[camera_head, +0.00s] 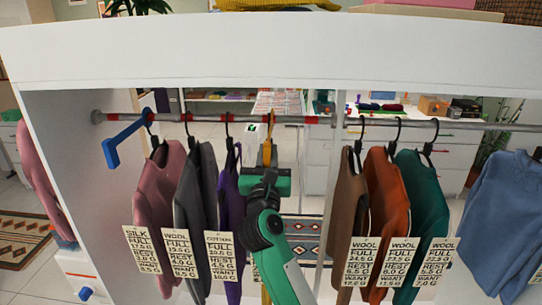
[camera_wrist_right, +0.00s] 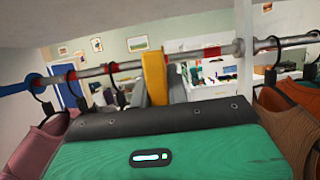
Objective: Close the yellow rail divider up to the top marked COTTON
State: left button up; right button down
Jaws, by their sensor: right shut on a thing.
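The yellow rail divider (camera_head: 267,140) hangs on the rail (camera_head: 300,119), to the right of the purple top (camera_head: 231,185) whose tag (camera_head: 219,256) reads COTTON. A gap of bare rail lies between that top's hanger and the divider. My right gripper (camera_head: 267,165) is shut on the divider's lower part, just below the rail. In the right wrist view the divider (camera_wrist_right: 155,76) stands upright between the fingers, and the gripper's green body hides what is below. My left gripper is not in view.
A pink top (camera_head: 160,195) and a grey top (camera_head: 197,190) hang left of the purple one. A blue divider (camera_head: 124,138) is at the rail's left end. Brown (camera_head: 349,200), orange (camera_head: 385,195) and green (camera_head: 425,190) tops hang right of a white upright. The rail has red bands.

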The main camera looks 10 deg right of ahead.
jog(key=c, duration=1.4)
grip_release()
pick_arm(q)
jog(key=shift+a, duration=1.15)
pick_arm(e)
jog(key=shift+o, duration=0.2)
jog(key=shift+s+f, duration=0.15)
jog(key=b+v, duration=0.3)
jog(key=v, duration=0.3)
jog(key=shift+s+a+f, duration=0.2)
jog(key=shift+s, duration=0.3)
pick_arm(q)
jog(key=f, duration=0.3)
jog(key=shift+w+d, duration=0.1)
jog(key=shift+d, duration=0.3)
